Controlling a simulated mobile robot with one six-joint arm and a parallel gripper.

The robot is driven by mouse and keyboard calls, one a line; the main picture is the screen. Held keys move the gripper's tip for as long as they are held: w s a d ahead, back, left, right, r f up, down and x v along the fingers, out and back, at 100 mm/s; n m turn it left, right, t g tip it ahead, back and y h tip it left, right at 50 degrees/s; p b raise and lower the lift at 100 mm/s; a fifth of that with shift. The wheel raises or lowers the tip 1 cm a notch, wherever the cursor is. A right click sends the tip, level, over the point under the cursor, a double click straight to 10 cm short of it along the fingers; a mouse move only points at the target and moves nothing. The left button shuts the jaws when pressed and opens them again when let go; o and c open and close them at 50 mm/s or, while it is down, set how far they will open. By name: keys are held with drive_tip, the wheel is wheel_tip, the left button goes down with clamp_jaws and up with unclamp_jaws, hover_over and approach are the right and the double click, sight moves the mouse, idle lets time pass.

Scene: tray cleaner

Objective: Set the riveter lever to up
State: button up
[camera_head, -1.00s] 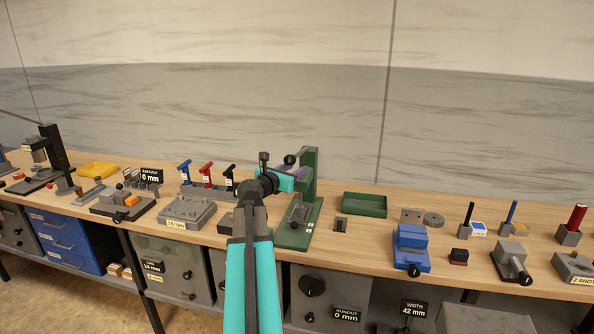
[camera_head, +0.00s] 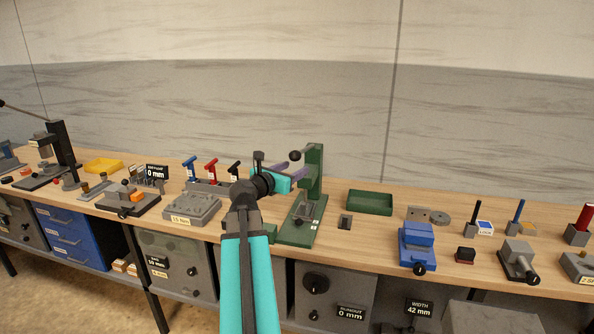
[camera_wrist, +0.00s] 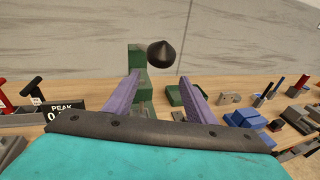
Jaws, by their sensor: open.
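The riveter is a green upright press (camera_head: 315,165) on a green base, standing on the bench just right of my arm. Its lever ends in a black ball knob (camera_head: 295,155), to the left of the press's upper part. In the wrist view the knob (camera_wrist: 160,53) shows large, ahead of and between the lines of my fingers, with the green column (camera_wrist: 136,62) behind its left side. My gripper (camera_head: 291,179) is open and empty, a little below the knob. Its purple fingers (camera_wrist: 157,98) are spread apart in the wrist view. Most of the lever's bar is hidden.
A green tray (camera_head: 369,210) and a blue fixture (camera_head: 416,240) lie right of the riveter. Blue, red and black handled levers (camera_head: 211,172) stand to the left, behind a grey block (camera_head: 192,206). The air above the bench is clear.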

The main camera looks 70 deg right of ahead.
drive_tip(key=b+v, duration=0.4)
drive_tip(key=v, duration=0.4)
drive_tip(key=shift+a+b, duration=0.3)
drive_tip(key=shift+b, duration=0.05)
drive_tip(key=shift+r, duration=0.1)
